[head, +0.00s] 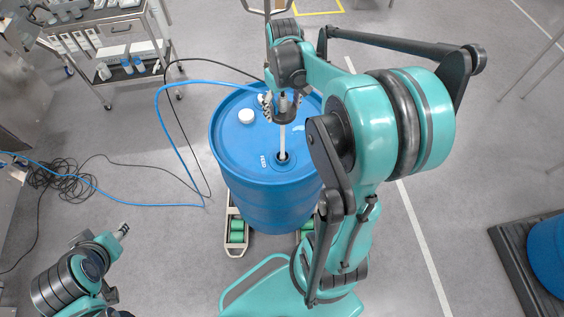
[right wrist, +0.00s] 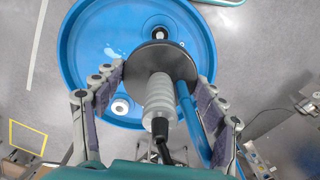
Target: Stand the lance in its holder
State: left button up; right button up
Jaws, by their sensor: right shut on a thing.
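The lance (head: 283,138) is a pale upright tube. In the right wrist view, the lance's white ribbed body (right wrist: 159,98) shows above a dark round disc. My right gripper (head: 283,106) is shut on the lance over the blue drum (head: 222,150), with its fingers on both sides of the disc. The tube's lower end meets the round opening in the drum lid; how deep it goes is hidden. My left gripper (head: 121,230) is at lower left, away from the drum, and its jaw opening is unclear. I cannot make out the lance's holder.
A blue hose (head: 163,120) and a black cable run from the lance to the left floor, with a black coil (head: 62,180) there. A steel cart (head: 108,102) stands at upper left. A white cap (head: 246,116) sits on the lid. Another blue drum (head: 548,255) is at right.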

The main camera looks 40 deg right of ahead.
aim_at(283, 96)
jog(key=shift+r, duration=0.1)
notch_tip(283, 96, up, 8)
jog(key=p, duration=0.5)
jog(key=shift+f+p, duration=0.25)
jog(key=shift+p, duration=0.15)
jog(key=shift+f, duration=0.1)
jog(key=shift+s, duration=0.1)
dwell(0.5)
